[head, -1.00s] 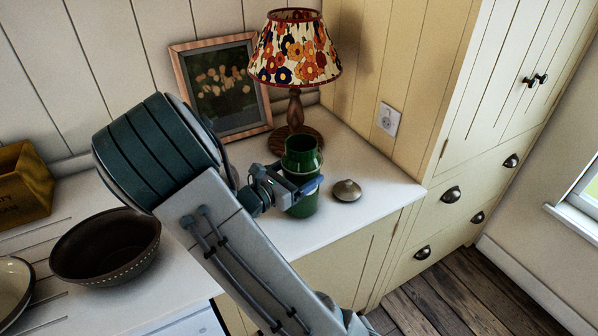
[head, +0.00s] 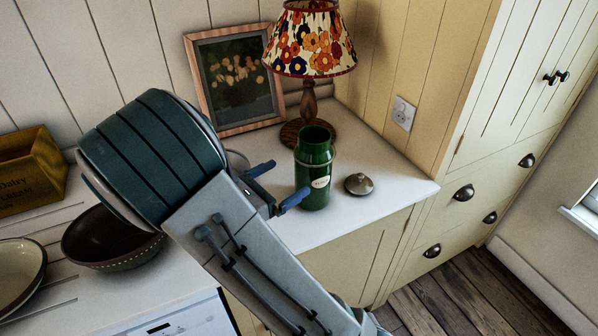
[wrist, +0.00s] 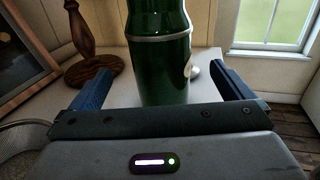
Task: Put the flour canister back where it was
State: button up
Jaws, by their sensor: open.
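The flour canister (head: 315,172) is dark green with a pale label and no lid on it; the label is too small to read. It stands upright on the white counter near its right front corner. In the wrist view the canister (wrist: 160,60) rises just beyond and between my fingertips. My gripper (head: 278,184) is open and empty, to the left of the canister, its blue fingers pointing at it. The gripper also shows in the wrist view (wrist: 160,82). A round metal lid with a knob (head: 358,184) lies on the counter right of the canister.
A lamp with a flowered shade (head: 311,42) stands behind the canister, and a framed picture (head: 236,80) leans on the wall. A brown bowl (head: 112,238), a yellow box (head: 30,178) and a pale dish (head: 18,270) are at left. The counter's front edge is close.

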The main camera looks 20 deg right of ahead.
jog(key=s+d+f+m+g+y, duration=0.2)
jog(key=s+m+g+y, duration=0.55)
jog(key=s+m, duration=0.35)
jog(key=s+a+r+m+t+y, duration=0.5)
jog(key=a+m+y, duration=0.1)
jog(key=m+y, duration=0.3)
jog(key=shift+s+a+r+m+y, duration=0.3)
jog(key=shift+r+m+y, duration=0.1)
jog(key=shift+m, duration=0.3)
